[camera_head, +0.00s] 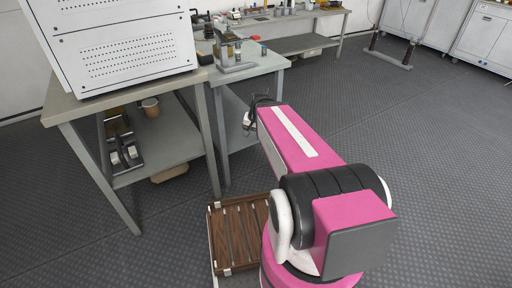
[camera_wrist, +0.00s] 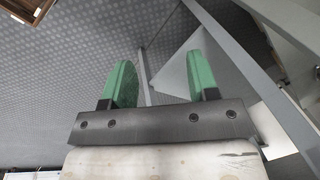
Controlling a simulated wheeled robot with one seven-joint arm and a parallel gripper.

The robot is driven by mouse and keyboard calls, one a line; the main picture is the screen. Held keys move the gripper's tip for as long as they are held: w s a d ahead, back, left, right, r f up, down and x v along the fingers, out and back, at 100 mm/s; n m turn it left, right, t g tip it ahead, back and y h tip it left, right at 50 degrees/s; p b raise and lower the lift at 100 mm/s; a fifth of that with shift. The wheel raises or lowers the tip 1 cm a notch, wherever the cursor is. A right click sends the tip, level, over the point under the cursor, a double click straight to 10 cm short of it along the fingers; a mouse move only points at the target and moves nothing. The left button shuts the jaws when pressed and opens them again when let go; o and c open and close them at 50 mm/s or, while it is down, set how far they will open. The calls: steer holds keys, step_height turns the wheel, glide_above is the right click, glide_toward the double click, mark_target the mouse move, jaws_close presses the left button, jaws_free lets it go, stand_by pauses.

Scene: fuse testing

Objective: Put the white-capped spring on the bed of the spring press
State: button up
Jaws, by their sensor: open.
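My gripper (camera_wrist: 160,68) shows in the wrist view with its two green fingers apart and nothing between them. A metal stand that looks like the spring press (camera_head: 232,52) is upright on the small table, with a flat base and a column. A tiny upright piece (camera_head: 264,50) stands to its right near the table edge. It is too small to tell whether this is the white-capped spring. The wrist view shows neither press nor spring.
The small table (camera_head: 262,62) adjoins a bench (camera_head: 75,108) bearing a large white cabinet (camera_head: 125,55). Table legs and a lower shelf stand close to my gripper. A wooden slatted crate (camera_head: 238,232) lies on the floor. Open floor (camera_head: 430,150) is to the right.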

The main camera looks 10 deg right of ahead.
steer(key=s+f+n+g+h, duration=0.1)
steer(key=s+f+n+h, duration=0.1)
steer(key=s+f+n, duration=0.1)
steer(key=shift+s+d+n, duration=0.25)
steer(key=shift+s+n, duration=0.65)
steer(key=shift+s, duration=0.3)
